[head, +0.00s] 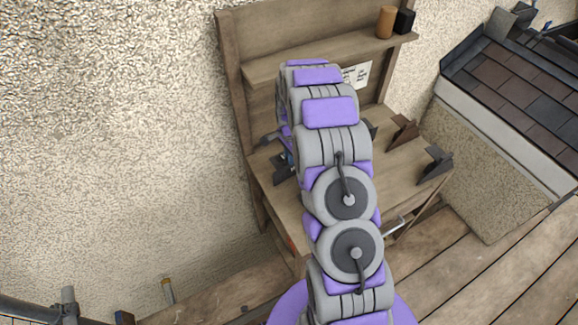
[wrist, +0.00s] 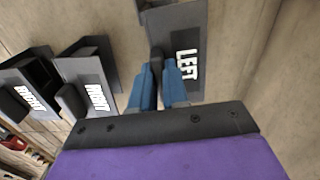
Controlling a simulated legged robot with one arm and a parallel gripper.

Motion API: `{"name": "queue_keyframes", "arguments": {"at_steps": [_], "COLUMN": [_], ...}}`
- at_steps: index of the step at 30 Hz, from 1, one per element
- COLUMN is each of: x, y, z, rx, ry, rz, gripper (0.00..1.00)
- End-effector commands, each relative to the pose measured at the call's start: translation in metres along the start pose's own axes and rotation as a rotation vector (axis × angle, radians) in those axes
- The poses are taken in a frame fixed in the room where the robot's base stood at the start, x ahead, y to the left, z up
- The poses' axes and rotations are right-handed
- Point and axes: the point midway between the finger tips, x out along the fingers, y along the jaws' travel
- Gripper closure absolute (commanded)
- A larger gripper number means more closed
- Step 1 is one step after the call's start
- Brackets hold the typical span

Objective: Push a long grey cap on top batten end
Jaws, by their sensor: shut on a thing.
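In the wrist view my gripper (wrist: 160,66) has its blue fingers close together, shut on the dark upright part of a grey piece marked LEFT (wrist: 188,45). This piece has a flat grey plate and lies on the wooden bench top. In the head view my arm hides most of the gripper. The top batten end cannot be made out in either view.
Two more labelled grey pieces (wrist: 92,88) (wrist: 28,88) lie left of my gripper. A tiled roof (head: 515,92) stands at the right, above planks (head: 510,262).

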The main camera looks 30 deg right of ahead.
Motion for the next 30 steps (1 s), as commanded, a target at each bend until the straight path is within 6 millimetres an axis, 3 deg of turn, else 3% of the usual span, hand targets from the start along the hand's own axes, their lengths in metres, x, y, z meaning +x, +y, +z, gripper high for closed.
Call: {"name": "queue_keyframes", "arguments": {"at_steps": [8,30], "x": [-0.005,-0.047], "y": [0.001,0.001], "z": [0.001,0.001], "rx": [0.000,0.000], "ry": [-0.002,-0.001], "rz": [0.002,0.000], "gripper": [1.00,1.00]}}
